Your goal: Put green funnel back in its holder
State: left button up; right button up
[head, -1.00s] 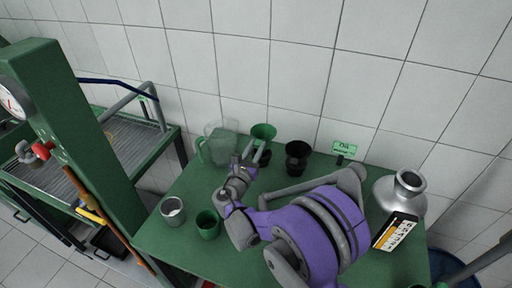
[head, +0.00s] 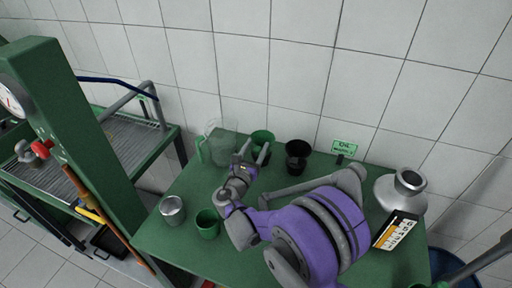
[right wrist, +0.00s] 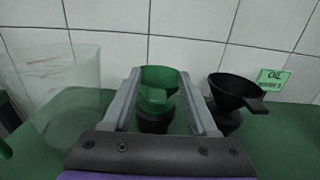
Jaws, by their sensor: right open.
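The green funnel (head: 262,136) is upright at the back of the green table, near the wall. In the right wrist view the green funnel (right wrist: 160,76) stands between my fingers, with its green grip toward me. A dark round holder (right wrist: 154,120) shows directly under it, and the funnel appears to rest in it; the spout is hidden. My right gripper (head: 254,151) is open, its two fingers on either side of the funnel's grip with visible gaps. My left gripper is not in view.
A black funnel (head: 297,152) stands to the right, before a green oil label (head: 346,147). A clear jug (head: 222,143) stands close on the left. A metal cup (head: 172,209) and a green cup (head: 208,224) are in front. A silver can (head: 402,192) is at right.

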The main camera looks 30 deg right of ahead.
jog(key=b+v, duration=0.2)
jog(key=v, duration=1)
jog(key=shift+r, duration=0.15)
